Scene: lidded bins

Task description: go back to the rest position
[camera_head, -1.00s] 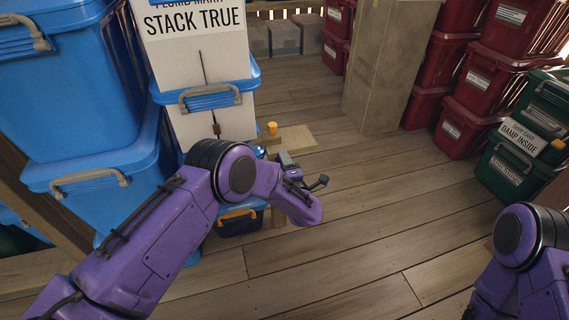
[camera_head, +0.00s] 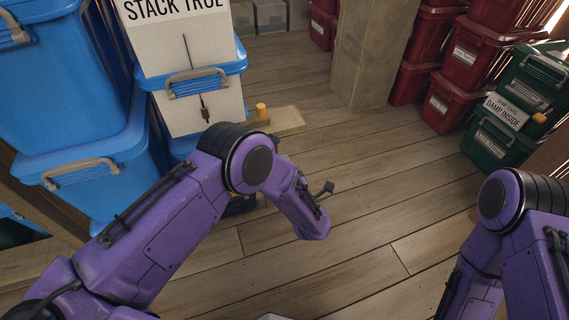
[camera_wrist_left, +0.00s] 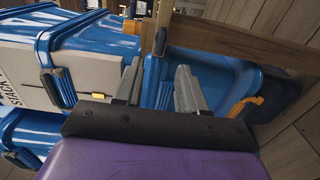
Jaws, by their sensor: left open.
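My left arm (camera_head: 165,230) reaches in from the left and bends down at its elbow in front of the blue bins; its gripper is hidden behind the arm in the head view. In the left wrist view my left gripper (camera_wrist_left: 158,74) is open, with its two grey fingers apart and nothing seen between them. A blue bin with an orange latch (camera_wrist_left: 205,80) lies beyond the fingers. My right arm (camera_head: 520,230) shows at the right edge; its gripper is out of view.
Blue lidded bins (camera_head: 65,80) are stacked at left, beside a bin with a white front panel (camera_head: 190,50). Red bins (camera_head: 450,105) and green bins (camera_head: 495,145) stand at right. The middle floor (camera_head: 380,190) is clear.

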